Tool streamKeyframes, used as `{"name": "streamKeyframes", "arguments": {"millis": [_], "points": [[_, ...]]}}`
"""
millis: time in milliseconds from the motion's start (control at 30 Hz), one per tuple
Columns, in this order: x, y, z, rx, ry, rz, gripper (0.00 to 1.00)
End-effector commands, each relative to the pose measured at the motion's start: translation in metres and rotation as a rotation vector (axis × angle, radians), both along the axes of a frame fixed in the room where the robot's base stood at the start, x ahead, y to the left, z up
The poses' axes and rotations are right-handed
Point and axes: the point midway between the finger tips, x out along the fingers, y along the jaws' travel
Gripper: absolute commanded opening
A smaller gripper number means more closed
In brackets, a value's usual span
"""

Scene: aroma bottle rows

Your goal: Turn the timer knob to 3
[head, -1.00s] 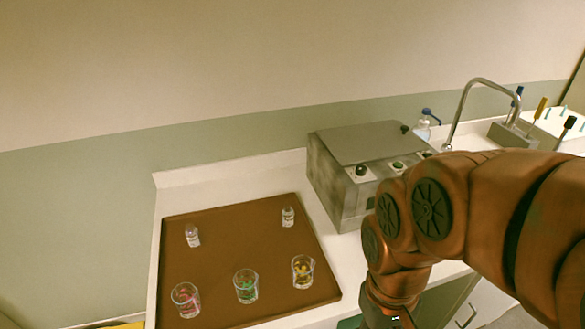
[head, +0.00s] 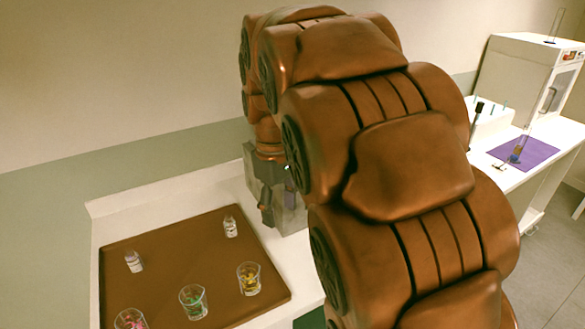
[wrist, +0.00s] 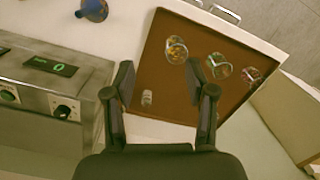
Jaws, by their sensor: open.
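The metal box (wrist: 78,82) is at the left in the wrist view. Its front has a dark knob (wrist: 63,111) on a pale plate and another knob (wrist: 8,95) at the left edge. A small dark display (wrist: 50,65) shows a green mark, perhaps 0. I cannot tell which knob is the timer's or read its setting. My gripper (wrist: 162,92) is open and empty, to the right of the knobs, with the brown tray beyond its fingers. In the head view my arm hides most of the box (head: 291,217) and its knobs.
The brown tray (head: 168,262) holds two small bottles (head: 230,227) (head: 134,261) and three glasses with coloured contents (head: 193,301). A blue object (wrist: 93,9) lies at the top of the wrist view. A purple mat (head: 535,150) is on the right-hand table.

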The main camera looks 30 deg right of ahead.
Motion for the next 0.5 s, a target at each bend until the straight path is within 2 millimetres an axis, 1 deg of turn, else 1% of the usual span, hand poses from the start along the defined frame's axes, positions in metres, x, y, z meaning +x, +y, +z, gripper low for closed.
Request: {"name": "streamKeyframes", "arguments": {"millis": [33,100,300,500], "points": [[0.016,-0.010,0.003,0.001,-0.004,0.026,0.56],[0.035,-0.023,0.007,0.002,-0.011,0.075,0.56],[0.085,-0.059,0.019,0.002,-0.030,0.229,0.56],[0.129,-0.096,0.021,0.007,-0.045,0.405,0.56]]}}
